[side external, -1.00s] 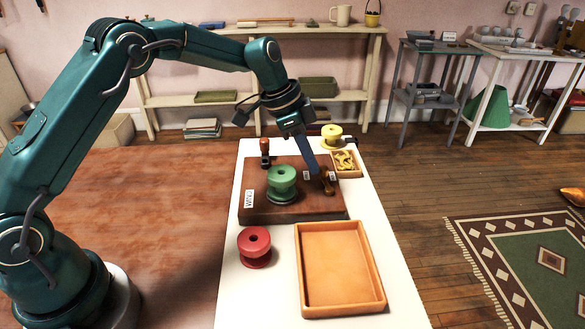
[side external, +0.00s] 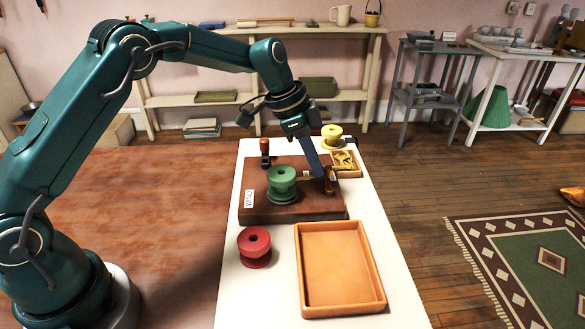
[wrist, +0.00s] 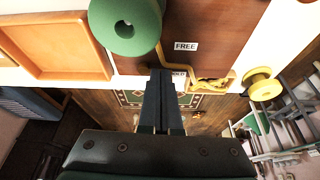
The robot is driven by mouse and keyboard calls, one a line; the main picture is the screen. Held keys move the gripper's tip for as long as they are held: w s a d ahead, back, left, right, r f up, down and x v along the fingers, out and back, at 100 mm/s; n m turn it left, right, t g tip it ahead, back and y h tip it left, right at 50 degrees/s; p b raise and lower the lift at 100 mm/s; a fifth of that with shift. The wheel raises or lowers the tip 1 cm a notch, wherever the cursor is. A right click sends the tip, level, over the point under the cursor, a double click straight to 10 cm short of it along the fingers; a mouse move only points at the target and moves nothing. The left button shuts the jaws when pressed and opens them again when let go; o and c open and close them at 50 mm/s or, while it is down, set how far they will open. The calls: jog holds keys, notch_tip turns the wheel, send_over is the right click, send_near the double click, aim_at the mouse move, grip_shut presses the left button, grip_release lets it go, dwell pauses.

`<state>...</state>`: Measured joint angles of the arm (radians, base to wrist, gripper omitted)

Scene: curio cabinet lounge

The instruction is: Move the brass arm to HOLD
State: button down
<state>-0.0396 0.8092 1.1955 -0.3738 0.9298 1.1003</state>
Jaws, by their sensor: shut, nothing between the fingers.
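The brown wooden base (side external: 290,205) stands on the white table and carries a green spool (side external: 282,178).
A red spool (side external: 255,245) and an empty orange tray (side external: 341,311) sit at the front of the table. A yellow spool (side external: 331,134) and a small tray (side external: 347,174) with yellow pieces stand at the back right. A dark peg with an orange top (side external: 265,150) rises from the base.

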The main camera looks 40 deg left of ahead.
dwell(0.3)
jog(key=v, duration=1)
jog(key=shift+w, duration=0.1)
jog(key=s+d+r+n+t+y, duration=0.1)
jog(key=s+r+n+t, duration=0.15)
jog(key=s+r, duration=0.8)
jog(key=s+a+f+n+y, duration=0.2)
jog(key=s+f+n, duration=0.5)
jog(key=s+f, duration=0.4)
jog(key=s, duration=0.3)
jog(key=shift+a, duration=0.25)
